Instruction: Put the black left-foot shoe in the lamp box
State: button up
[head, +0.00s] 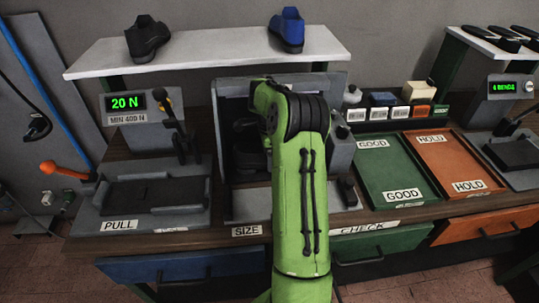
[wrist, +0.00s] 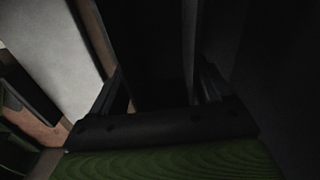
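A black shoe (head: 147,38) stands on the white shelf at the back left; I cannot tell which foot it is for. A grey hooded box (head: 226,100) stands behind the SIZE label, its inside dark; it may be the lamp box. My green arm reaches in front of it and hides much of it. A dark shape (head: 250,150) shows inside the box, left of my arm; I cannot tell whether it is a shoe or my gripper. In the wrist view my gripper (wrist: 165,85) has two dark fingers set apart, with unclear blackness between them.
A blue shoe (head: 289,30) stands on the white shelf (head: 215,48). The PULL station (head: 150,195) with a 20 N display is at left. A green GOOD tray (head: 385,185) and an orange HOLD tray (head: 450,165) lie empty at right. Several black soles lie at the far right.

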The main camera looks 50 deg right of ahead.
jog(key=shift+o, duration=1.4)
notch_tip(320, 180, up, 8)
jog(key=shift+a+f+p, duration=0.1)
jog(key=shift+p, duration=0.85)
jog(key=s+a+r+n+t+h, duration=0.1)
jog(key=s+a+r+n, duration=0.1)
jog(key=a+r+n, duration=0.55)
jog(key=s+a+r+n+t+h, duration=0.15)
jog(key=a+r+n, duration=0.35)
jog(key=a, duration=0.6)
jog(key=s+a+f+n+t+y, duration=0.2)
jog(key=s+a+n+t, duration=0.1)
jog(key=s+a+n, duration=0.9)
jog(key=s+a, duration=0.1)
jog(key=s, duration=0.3)
jog(key=shift+s+a+n+y, duration=0.25)
jog(key=shift+n+y, duration=0.1)
